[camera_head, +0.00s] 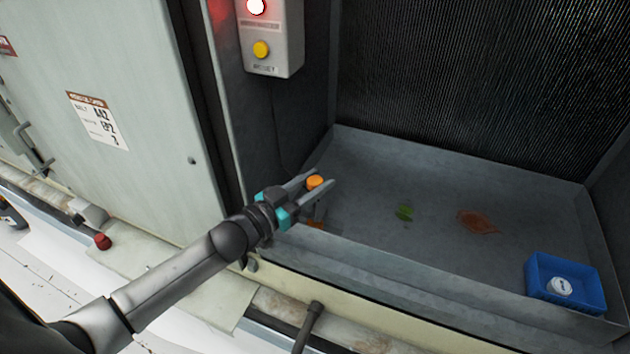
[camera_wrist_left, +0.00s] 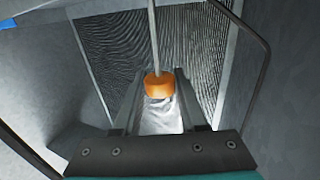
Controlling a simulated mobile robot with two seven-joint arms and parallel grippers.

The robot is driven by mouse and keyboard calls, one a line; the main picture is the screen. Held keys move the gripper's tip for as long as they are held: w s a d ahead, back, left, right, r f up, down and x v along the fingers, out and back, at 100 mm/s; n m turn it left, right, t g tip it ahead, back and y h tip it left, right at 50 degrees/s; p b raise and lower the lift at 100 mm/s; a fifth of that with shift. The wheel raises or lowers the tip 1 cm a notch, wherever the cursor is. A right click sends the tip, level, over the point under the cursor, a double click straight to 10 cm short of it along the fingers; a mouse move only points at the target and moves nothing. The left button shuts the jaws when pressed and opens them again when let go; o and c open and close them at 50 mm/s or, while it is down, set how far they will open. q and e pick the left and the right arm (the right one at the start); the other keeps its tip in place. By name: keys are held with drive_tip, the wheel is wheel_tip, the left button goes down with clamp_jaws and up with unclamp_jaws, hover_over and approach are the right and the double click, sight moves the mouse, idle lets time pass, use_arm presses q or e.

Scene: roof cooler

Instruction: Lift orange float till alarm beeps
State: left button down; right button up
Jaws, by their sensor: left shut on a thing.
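The orange float (camera_head: 315,181) is between the fingers of my left gripper (camera_head: 318,184), at the left end of the grey basin. It also shows in the left wrist view (camera_wrist_left: 158,85), on a thin pale rod, between the gripper's two fingers (camera_wrist_left: 157,98). My left gripper is shut on the float. The alarm box (camera_head: 272,38) is on the wall above, with a lit light (camera_head: 256,6) surrounded by red glow and a yellow button (camera_head: 261,49). My right gripper is not in view.
The grey basin (camera_head: 350,150) has a front lip below my left arm. A green leaf (camera_head: 404,212) and a brown-orange leaf (camera_head: 478,222) lie on its floor. A blue tray (camera_head: 566,284) with a white round thing (camera_head: 559,287) is at the right. A grey cabinet door (camera_head: 150,120) stands left.

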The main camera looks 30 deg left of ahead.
use_arm(q)
drive_tip(key=shift+c, duration=2.2)
unclamp_jaws()
drive_tip(key=v, duration=1.5)
drive_tip(key=shift+s+a, duration=0.1)
